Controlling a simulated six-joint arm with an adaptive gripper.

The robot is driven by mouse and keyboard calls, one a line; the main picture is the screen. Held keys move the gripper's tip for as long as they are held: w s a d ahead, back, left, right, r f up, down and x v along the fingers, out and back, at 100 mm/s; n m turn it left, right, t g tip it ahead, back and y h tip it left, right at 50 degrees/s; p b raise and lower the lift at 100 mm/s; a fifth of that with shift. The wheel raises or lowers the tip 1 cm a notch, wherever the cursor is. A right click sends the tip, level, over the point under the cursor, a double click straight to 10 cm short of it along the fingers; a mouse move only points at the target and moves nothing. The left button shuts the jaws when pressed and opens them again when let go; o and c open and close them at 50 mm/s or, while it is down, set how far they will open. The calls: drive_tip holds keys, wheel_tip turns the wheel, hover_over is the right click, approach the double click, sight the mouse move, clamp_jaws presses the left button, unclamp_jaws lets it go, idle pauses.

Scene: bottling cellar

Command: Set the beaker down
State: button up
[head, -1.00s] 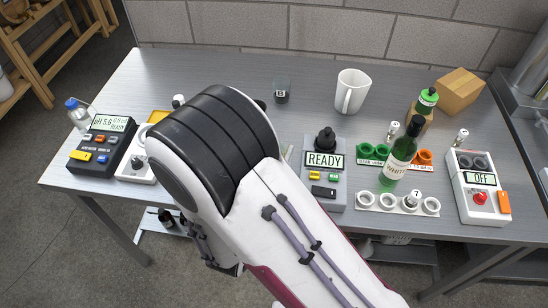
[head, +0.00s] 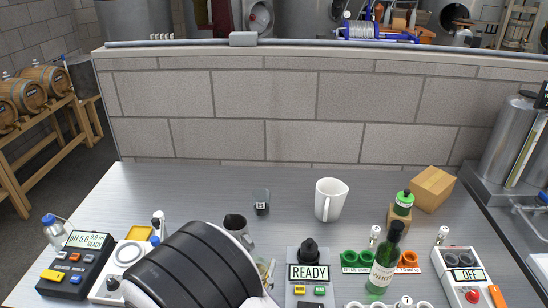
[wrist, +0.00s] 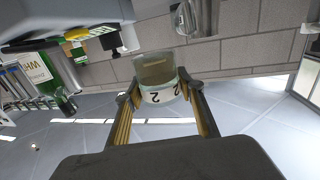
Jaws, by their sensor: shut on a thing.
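In the wrist view, my gripper (wrist: 159,90) is shut on a clear glass beaker (wrist: 155,71) with a label reading 2 and some liquid in it. The beaker sits between the two fingertips and its label appears upside down in this view. Whether the beaker's base touches anything cannot be told. A small dark, labelled glass vessel (head: 261,203) stands apart on the grey metal bench (head: 180,190).
A white mug (head: 330,200), green bottle (head: 384,262), cardboard box (head: 432,189), READY device (head: 308,273), OFF device (head: 463,276) and pH meter (head: 77,263) occupy the bench. Its back left is clear.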

drive_tip(key=shift+w+a+f+y, duration=0.15)
drive_tip(key=shift+a+y, duration=0.15)
drive_tip(key=shift+a, duration=0.2)
drive_tip(key=w+a+n+y, duration=0.1)
drive_tip(key=a+n+y, duration=0.3)
drive_tip(key=a+y, duration=0.15)
drive_tip(key=w+d+r+n+y, duration=0.1)
drive_tip(key=w+d+y, duration=0.1)
drive_tip(key=w, duration=0.4)
drive_tip(key=w+d+r+m+h, duration=0.1)
drive_tip(key=w+d+r, duration=0.1)
drive_tip(key=d, duration=0.7)
drive_tip(key=w+d+r+m+h, duration=0.1)
drive_tip(key=w+d+r+h, duration=0.1)
drive_tip(key=d, duration=0.8)
drive_tip(key=w+d+r+h, duration=0.1)
drive_tip(key=w+d, duration=0.3)
drive_tip(key=d, duration=0.5)
drive_tip(key=shift+d+r+m+h, duration=0.3)
drive_tip(key=shift+r+m+h, duration=0.1)
drive_tip(key=shift+r, duration=0.2)
drive_tip(key=shift+a, duration=0.1)
